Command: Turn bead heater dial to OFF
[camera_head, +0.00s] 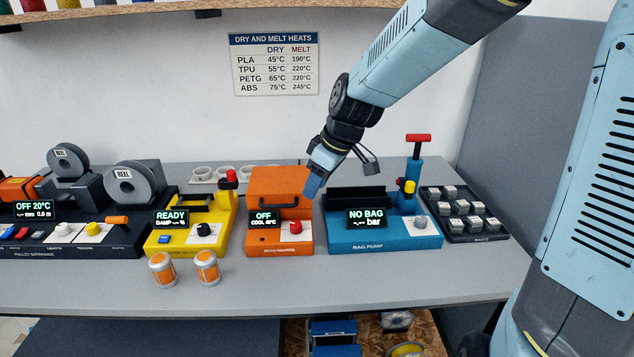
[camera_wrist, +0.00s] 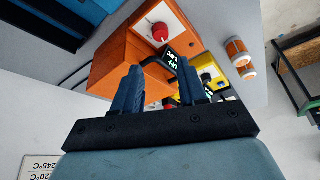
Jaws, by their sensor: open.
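The bead heater is an orange box (camera_head: 265,183) in the middle of the bench, with a red dial (camera_head: 296,227) on a white panel at its front right. Its display (camera_head: 264,217) reads OFF and a second line that looks like COOL 48°C. My gripper (camera_head: 314,186) hangs just above the heater's back right corner, apart from the dial. In the wrist view my gripper (camera_wrist: 159,85) is open and empty, its two blue fingers spread in front of the orange heater body (camera_wrist: 118,65). The red dial (camera_wrist: 160,32) shows beyond the fingertips. The dial's pointer is too small to read.
A yellow machine (camera_head: 190,228) stands left of the heater and the blue bag pump (camera_head: 385,235) right of it. Two orange-and-white jars (camera_head: 163,269) stand at the front. A dark tray (camera_head: 485,232) of grey pieces is at right.

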